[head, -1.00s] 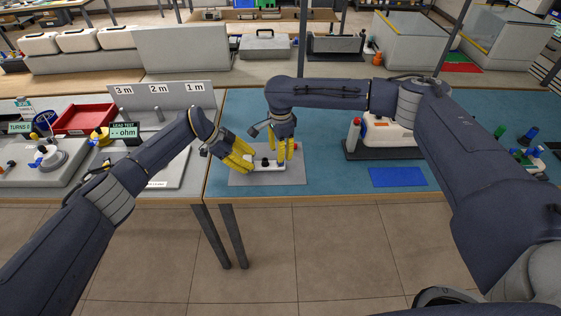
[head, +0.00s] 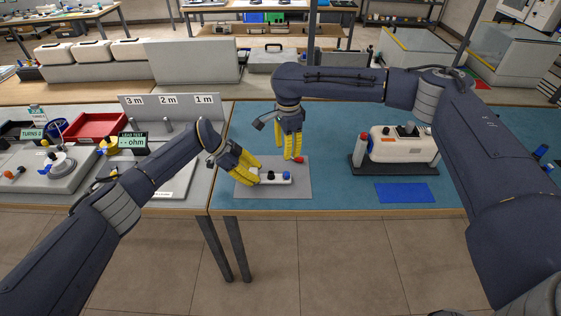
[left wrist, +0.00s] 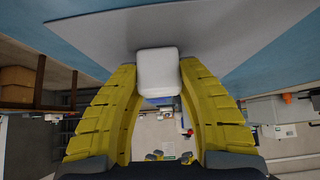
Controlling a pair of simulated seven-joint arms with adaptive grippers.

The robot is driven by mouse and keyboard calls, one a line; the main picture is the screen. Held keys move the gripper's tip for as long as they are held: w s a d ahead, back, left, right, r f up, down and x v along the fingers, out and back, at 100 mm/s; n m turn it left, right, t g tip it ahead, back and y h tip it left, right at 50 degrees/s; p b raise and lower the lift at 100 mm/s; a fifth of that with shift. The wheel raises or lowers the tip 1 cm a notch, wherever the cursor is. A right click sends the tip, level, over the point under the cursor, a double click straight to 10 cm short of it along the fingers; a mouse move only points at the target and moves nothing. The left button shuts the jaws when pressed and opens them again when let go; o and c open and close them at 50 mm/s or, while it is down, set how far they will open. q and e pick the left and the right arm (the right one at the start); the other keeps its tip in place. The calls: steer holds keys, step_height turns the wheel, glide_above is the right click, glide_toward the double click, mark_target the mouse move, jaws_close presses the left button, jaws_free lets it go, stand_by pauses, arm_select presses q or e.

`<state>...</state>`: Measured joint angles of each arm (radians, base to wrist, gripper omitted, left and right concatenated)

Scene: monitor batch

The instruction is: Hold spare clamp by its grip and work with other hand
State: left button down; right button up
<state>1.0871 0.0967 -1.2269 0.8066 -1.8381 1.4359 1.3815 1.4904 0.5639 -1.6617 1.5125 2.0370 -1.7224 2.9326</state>
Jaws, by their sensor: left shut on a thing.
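The spare clamp (head: 277,181) is a small white bar with a black knob and a blue knob on top, low over the grey mat (head: 300,189). My left gripper (head: 254,176) is shut on its white left end. In the left wrist view a white block (left wrist: 157,72) sits between my left gripper's yellow fingers (left wrist: 158,95). I cannot tell whether the clamp touches the mat. My right gripper (head: 290,155) points down just behind the clamp, apart from it. A small red piece (head: 299,160) shows beside its fingertips. Whether its fingers are parted is unclear.
A white device (head: 395,146) on a dark base stands to the right, with a blue pad (head: 404,193) in front. A grey bench with a red tray (head: 97,127) and a lead test display (head: 133,143) adjoins at left. Blue tabletop between mat and device is clear.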

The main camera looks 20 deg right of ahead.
stand_by(0.3)
arm_select(q)
steer(key=c, duration=0.8)
jaws_free()
